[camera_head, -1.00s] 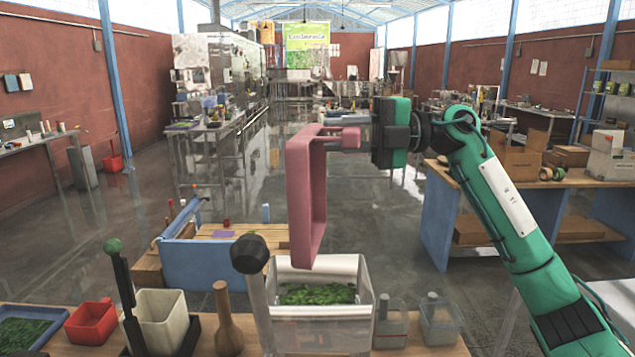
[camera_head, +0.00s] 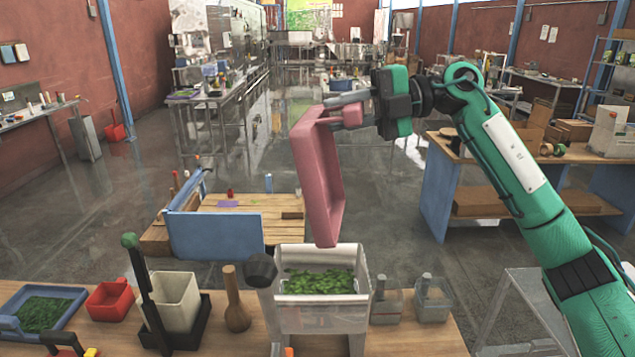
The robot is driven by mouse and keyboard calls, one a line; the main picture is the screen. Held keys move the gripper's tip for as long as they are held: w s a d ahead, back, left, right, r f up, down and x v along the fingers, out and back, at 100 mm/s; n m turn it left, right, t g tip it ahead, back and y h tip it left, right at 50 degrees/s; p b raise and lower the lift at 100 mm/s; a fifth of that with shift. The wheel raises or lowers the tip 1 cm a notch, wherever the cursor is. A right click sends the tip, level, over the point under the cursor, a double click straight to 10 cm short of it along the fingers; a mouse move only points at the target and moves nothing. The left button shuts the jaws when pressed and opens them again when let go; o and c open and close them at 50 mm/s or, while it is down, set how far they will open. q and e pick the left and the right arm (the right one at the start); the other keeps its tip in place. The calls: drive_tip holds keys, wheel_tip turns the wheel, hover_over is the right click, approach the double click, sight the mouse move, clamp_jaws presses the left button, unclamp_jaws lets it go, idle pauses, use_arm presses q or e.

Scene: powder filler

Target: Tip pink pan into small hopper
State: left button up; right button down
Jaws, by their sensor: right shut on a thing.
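The pink pan (camera_head: 306,178) is tilted steeply on its side above the small hopper. My right gripper (camera_head: 350,116) is shut on the pan's handle at its upper right. The small hopper (camera_head: 350,312) is a clear box on the front table with green leafy stuff (camera_head: 318,281) inside. The pan's lowest corner hangs just over the hopper's back edge; I cannot tell whether they touch. The pan's inside is only partly visible and no contents show in it. My left gripper is out of view.
On the front table (camera_head: 420,338) stand a blue tray of greens (camera_head: 75,296), a red container (camera_head: 110,299), a cream bin (camera_head: 176,303), a wooden pestle-like tool (camera_head: 236,312) and two small clear containers beside the hopper. A low wooden bench with a blue panel (camera_head: 215,236) stands behind.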

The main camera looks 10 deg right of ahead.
drive_tip(key=shift+r+m+g+h+p, duration=0.15)
drive_tip(key=shift+r+h+p, duration=0.4)
drive_tip(key=shift+p, duration=1.2)
drive_tip(key=shift+r+m+g+h+p, duration=0.2)
drive_tip(key=shift+h+p, duration=0.8)
drive_tip(key=shift+p, duration=0.7)
drive_tip(key=shift+r+m+g+h+p, duration=0.15)
drive_tip(key=shift+r+h+p, duration=0.4)
drive_tip(key=shift+p, duration=1.2)
drive_tip(key=shift+f+h+b, duration=0.4)
drive_tip(key=shift+h+b, duration=0.1)
drive_tip(key=shift+r+m+g+h, duration=0.3)
drive_tip(key=shift+r+g+h, duration=0.2)
drive_tip(key=shift+h, duration=1.05)
drive_tip(key=shift+r+m+g+h, duration=0.35)
drive_tip(key=shift+g+h, duration=0.2)
drive_tip(key=shift+h, duration=0.95)
drive_tip(key=shift+r+m+g+h, duration=0.25)
drive_tip(key=shift+r+g+h, duration=0.25)
drive_tip(key=shift+h, duration=1.05)
drive_tip(key=shift+g, duration=0.25)
